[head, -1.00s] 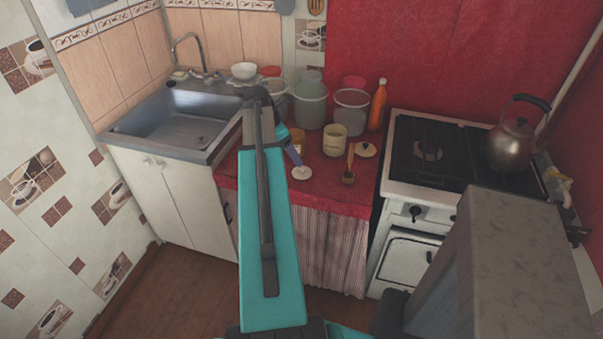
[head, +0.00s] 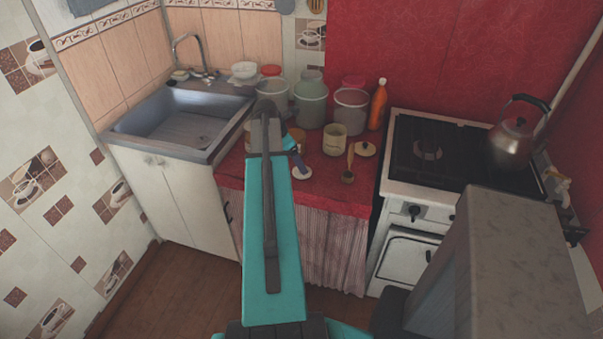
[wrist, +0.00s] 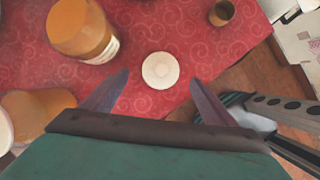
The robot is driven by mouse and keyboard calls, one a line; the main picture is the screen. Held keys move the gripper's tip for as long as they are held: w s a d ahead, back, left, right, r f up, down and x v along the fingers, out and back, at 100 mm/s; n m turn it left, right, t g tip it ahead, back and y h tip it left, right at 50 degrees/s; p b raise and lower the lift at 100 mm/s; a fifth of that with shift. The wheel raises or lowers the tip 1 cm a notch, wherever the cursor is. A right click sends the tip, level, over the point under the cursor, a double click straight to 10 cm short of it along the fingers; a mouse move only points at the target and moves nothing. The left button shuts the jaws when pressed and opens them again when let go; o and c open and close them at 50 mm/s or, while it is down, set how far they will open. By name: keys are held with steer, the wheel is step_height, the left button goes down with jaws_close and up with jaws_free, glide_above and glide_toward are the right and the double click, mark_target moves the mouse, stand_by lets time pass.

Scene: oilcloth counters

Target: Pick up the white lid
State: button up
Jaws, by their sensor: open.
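The white lid (head: 301,172) is a small round pale disc lying flat on the red oilcloth near the counter's front edge. In the wrist view the lid (wrist: 160,70) shows whole, ahead of and between the lines of my two purple fingers. My gripper (wrist: 158,92) is open and empty, with its fingers spread wider than the lid. The fingers are apart from the lid in the picture; their height above it is hard to tell. In the head view my teal arm hides most of the gripper.
Buckets (head: 310,103) stand behind; the stove (head: 430,155) is right.

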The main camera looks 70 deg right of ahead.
steer(key=shift+p+x, duration=0.6)
steer(key=shift+x, duration=0.55)
steer(key=shift+p+x, duration=0.3)
steer(key=shift+x, duration=1.1)
steer(key=shift+s, duration=0.1)
steer(key=c, duration=1.1)
